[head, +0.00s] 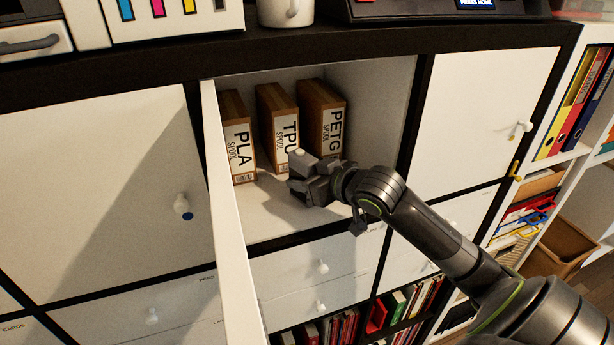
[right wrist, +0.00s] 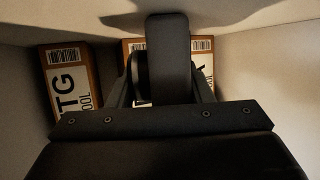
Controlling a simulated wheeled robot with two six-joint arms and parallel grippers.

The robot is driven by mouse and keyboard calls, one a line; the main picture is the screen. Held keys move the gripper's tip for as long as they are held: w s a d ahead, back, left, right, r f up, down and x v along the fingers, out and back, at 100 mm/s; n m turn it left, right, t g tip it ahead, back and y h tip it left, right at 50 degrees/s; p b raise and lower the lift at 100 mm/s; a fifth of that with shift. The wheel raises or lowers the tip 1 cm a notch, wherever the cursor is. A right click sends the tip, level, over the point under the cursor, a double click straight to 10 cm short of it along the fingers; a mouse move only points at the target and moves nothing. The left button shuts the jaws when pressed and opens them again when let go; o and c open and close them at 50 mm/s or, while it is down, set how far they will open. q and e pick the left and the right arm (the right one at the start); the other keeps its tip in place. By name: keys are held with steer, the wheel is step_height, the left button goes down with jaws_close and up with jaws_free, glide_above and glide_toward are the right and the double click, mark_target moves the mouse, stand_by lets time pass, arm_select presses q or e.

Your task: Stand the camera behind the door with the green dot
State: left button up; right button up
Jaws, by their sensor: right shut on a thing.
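The open middle compartment (head: 290,214) has its white door (head: 232,215) swung out toward me, seen nearly edge-on. The face with the door's knob and dot is hidden. My right gripper (head: 318,186) is inside the compartment, in front of the boxes, and shut on what appears to be the dark camera (head: 297,166), which has a small pale part on top. In the right wrist view the dark camera (right wrist: 168,60) shows between the fingers, mostly as a silhouette. I cannot tell whether it touches the compartment floor. My left gripper is not in view.
Filament boxes marked PLA (head: 238,140), TPU (head: 277,125) and PETG (head: 322,118) stand at the back of the compartment. The closed left door (head: 100,180) has a blue-dot knob; the closed right door (head: 480,120) has a yellow mark.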

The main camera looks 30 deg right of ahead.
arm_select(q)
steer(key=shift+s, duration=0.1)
arm_select(e)
steer(key=o, duration=0.8)
steer(key=shift+f, duration=0.1)
steer(key=o, duration=0.5)
steer(key=shift+c, duration=0.2)
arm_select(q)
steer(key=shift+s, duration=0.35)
